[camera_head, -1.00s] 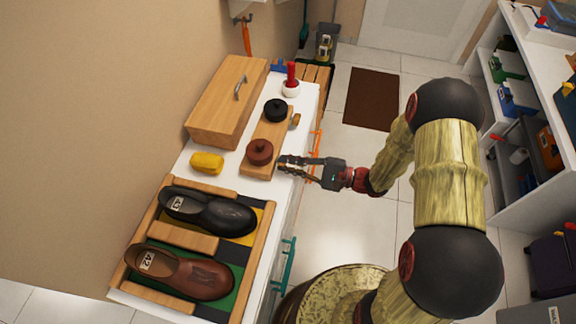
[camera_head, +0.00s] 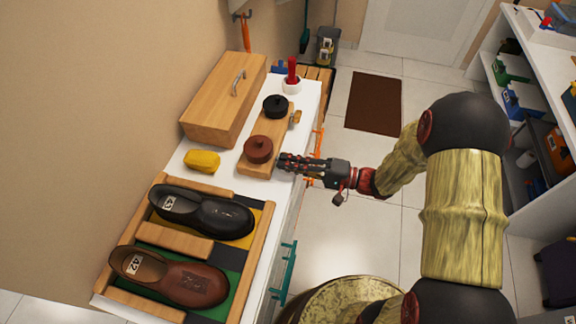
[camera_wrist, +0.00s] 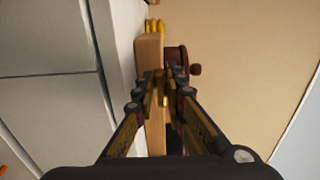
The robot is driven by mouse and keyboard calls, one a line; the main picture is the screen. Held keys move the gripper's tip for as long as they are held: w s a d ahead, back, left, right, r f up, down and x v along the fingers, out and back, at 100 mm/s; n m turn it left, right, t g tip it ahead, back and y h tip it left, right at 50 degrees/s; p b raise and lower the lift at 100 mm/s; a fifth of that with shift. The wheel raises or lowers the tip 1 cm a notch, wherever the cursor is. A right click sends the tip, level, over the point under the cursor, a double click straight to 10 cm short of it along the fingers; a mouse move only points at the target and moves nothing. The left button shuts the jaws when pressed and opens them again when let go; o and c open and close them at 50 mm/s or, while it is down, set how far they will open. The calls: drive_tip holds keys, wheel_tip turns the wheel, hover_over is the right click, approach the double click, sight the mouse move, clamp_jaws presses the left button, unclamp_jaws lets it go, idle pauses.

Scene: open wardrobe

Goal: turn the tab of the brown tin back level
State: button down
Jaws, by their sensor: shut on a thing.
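The brown tin (camera_head: 258,149) sits at the near end of a wooden block on the white top; it also shows in the wrist view (camera_wrist: 177,56), partly behind my fingers. My gripper (camera_head: 284,163) is at the tin's right side, level with the block. In the wrist view my gripper (camera_wrist: 166,76) has its fingertips close together around a small brass-coloured piece (camera_wrist: 161,90), which looks like the tin's tab. The fingers hide most of it, so its tilt cannot be told. The black tin (camera_head: 275,106) stands farther along the block, with a brass tab (camera_head: 296,117) at its right.
The wooden block (camera_head: 252,168) lies along the cabinet's right edge. A shoe tray (camera_head: 254,246) holds black and brown shoes.

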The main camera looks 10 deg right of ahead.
drive_tip(key=shift+f, duration=0.1)
idle(0.3)
drive_tip(key=c, duration=1.8)
unclamp_jaws()
drive_tip(key=shift+c, duration=0.2)
drive_tip(key=v, duration=0.8)
